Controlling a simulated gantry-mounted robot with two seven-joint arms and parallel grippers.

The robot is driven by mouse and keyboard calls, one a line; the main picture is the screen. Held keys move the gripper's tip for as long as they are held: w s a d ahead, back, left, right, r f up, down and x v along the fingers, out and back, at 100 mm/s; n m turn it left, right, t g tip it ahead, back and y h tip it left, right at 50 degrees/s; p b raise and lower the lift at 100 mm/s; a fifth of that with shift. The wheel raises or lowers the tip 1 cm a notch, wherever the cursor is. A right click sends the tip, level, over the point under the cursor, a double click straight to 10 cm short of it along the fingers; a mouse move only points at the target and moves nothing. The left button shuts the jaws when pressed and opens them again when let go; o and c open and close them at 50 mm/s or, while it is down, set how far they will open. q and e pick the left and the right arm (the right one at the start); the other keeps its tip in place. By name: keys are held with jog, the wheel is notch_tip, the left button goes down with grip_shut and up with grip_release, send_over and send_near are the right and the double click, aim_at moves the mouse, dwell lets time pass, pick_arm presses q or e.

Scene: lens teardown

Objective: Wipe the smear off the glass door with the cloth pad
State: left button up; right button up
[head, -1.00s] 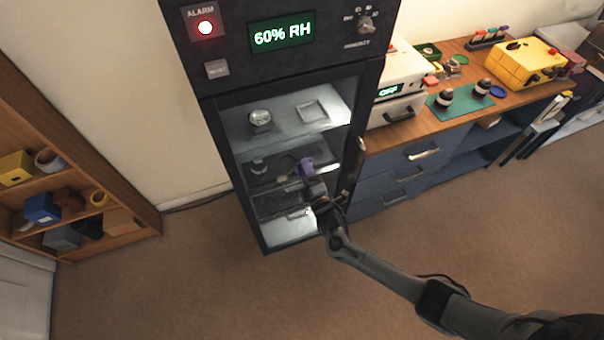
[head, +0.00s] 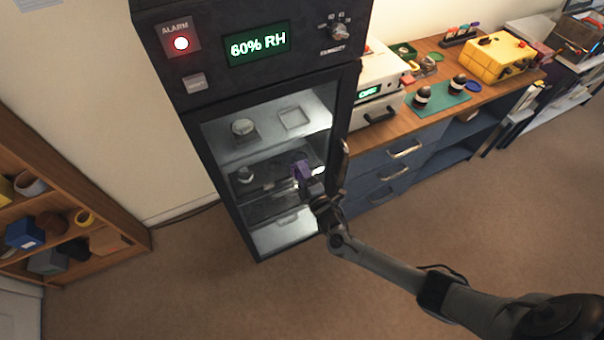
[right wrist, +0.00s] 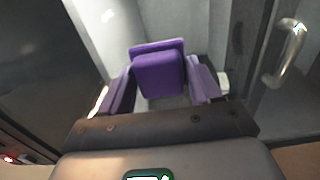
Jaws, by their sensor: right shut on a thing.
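The purple cloth pad (head: 301,170) is held in my right gripper (head: 310,186) in front of the cabinet's glass door (head: 262,215). In the right wrist view the pad (right wrist: 160,75) sits between the two fingers of the gripper (right wrist: 160,92), which are shut on it. The pad faces the glass, but I cannot tell whether it touches. A small whitish patch (head: 318,170) shows just right of the pad, and also in the wrist view (right wrist: 222,82); I cannot tell whether it is the smear. My left gripper is out of view.
The door handle (head: 343,165) stands out close to the right of my gripper. The cabinet's panel has a lit red alarm lamp (head: 181,43) and a 60% RH display (head: 258,44). A drawer bench (head: 400,170) stands right, a wooden shelf (head: 130,240) left. Open floor lies in front.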

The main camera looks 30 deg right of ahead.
jog(key=s+p, duration=0.1)
jog(key=s, duration=0.1)
jog(key=s+p, duration=0.1)
jog(key=s, duration=0.1)
jog(key=s+a+p, duration=0.1)
jog(key=s, duration=0.1)
dwell(0.5)
jog(key=shift+p, duration=0.3)
jog(key=s, duration=0.1)
jog(key=s+p, duration=0.1)
jog(key=shift+s+a, duration=0.2)
jog(key=shift+s, duration=0.2)
